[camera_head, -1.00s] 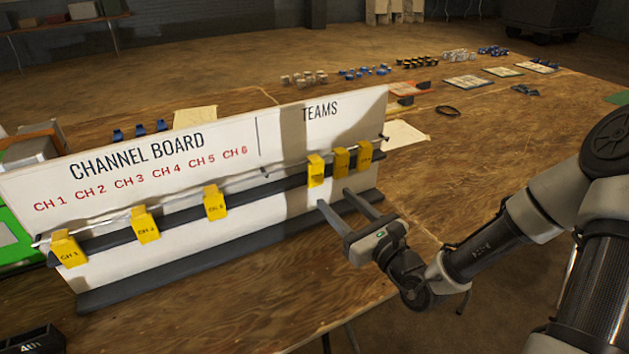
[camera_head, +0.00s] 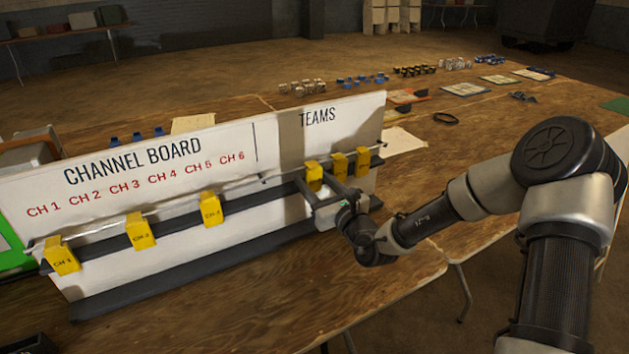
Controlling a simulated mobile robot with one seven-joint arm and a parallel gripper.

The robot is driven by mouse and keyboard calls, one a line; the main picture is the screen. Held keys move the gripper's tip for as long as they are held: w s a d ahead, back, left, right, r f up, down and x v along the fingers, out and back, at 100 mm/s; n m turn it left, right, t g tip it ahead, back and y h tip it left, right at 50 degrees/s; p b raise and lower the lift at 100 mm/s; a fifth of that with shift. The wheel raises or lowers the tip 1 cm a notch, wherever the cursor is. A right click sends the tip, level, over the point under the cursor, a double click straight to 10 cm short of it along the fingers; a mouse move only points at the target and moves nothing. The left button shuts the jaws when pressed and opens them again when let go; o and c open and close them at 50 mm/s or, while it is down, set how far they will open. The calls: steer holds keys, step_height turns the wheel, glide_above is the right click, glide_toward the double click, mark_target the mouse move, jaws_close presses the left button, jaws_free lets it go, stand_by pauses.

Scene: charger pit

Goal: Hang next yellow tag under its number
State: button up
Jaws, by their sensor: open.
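The white channel board (camera_head: 230,222) stands on the wooden table, with red CH 1 to CH 6 numbers on the left and TEAMS on the right. Three yellow tags, a left one (camera_head: 62,258), a middle one (camera_head: 140,231) and a right one (camera_head: 211,209), hang on the rail below the numbers; their print is too small to read surely. Three more hang under TEAMS: a near tag (camera_head: 313,174), a middle tag (camera_head: 339,166) and a far tag (camera_head: 362,160). My gripper (camera_head: 314,179) is open, its fingers at the near tag, seemingly one on either side; contact cannot be told.
A dark ledge (camera_head: 185,273) runs along the board below the tags. Behind the board lie several small blue, white and black items, flat cards (camera_head: 466,89) and a black ring (camera_head: 445,118). The table right of the board is mostly clear.

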steer(key=c, duration=0.8)
steer(key=shift+r+p, duration=0.9)
steer(key=shift+p, duration=0.15)
steer(key=p+v, duration=0.3)
steer(key=v, duration=0.7)
